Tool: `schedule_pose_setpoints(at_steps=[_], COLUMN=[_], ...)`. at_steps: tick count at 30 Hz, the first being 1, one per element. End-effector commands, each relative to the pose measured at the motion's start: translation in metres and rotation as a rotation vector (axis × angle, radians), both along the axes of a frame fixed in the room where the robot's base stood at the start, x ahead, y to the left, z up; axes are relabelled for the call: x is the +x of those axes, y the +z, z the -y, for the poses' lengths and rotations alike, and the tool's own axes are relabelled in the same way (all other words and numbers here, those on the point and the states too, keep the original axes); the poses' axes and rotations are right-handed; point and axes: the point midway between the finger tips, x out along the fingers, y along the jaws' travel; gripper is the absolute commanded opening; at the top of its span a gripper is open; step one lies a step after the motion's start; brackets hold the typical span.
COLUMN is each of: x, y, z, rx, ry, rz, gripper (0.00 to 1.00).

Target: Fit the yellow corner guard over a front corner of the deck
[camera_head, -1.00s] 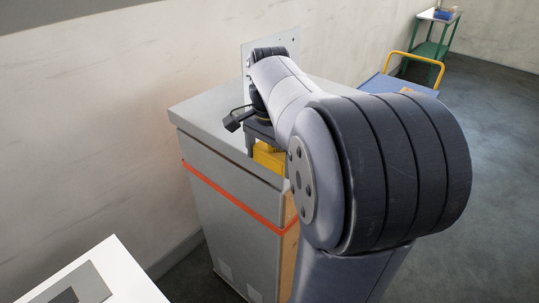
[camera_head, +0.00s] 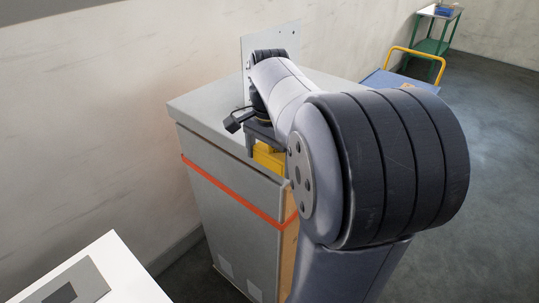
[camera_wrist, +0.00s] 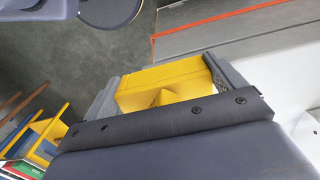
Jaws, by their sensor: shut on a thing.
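The yellow corner guard (camera_head: 269,159) is in my gripper (camera_head: 262,140), near the front top corner of the deck (camera_head: 207,103), the grey top of a cabinet. The wrist view shows the guard (camera_wrist: 165,82) between the two dark fingers of my gripper (camera_wrist: 164,86), which are shut on it. The cabinet side with its orange-red stripe (camera_wrist: 232,24) lies just beyond the guard there. My arm hides the right part of the deck in the head view. I cannot tell whether the guard touches the corner.
An upright grey plate (camera_head: 261,40) stands at the back of the deck. A white table (camera_head: 120,270) is at the lower left. A blue cart (camera_head: 398,82) with a yellow handle and a green-framed table (camera_head: 432,46) stand farther back. Floor at the right is clear.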

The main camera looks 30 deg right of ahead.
Motion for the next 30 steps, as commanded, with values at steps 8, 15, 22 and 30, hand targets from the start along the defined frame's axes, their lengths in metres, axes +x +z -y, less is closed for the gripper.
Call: schedule_pose_setpoints(at_steps=[8,15,22,30], x=[0.000,0.000,0.000,0.000], y=[-0.009,-0.017,-0.023,-0.023], z=[0.000,0.000,0.000,0.000], rx=[0.000,0.000,0.000,0.000], ry=[0.000,0.000,0.000,0.000], rz=[0.000,0.000,0.000,0.000], gripper=[0.39,0.39,0.39,1.00])
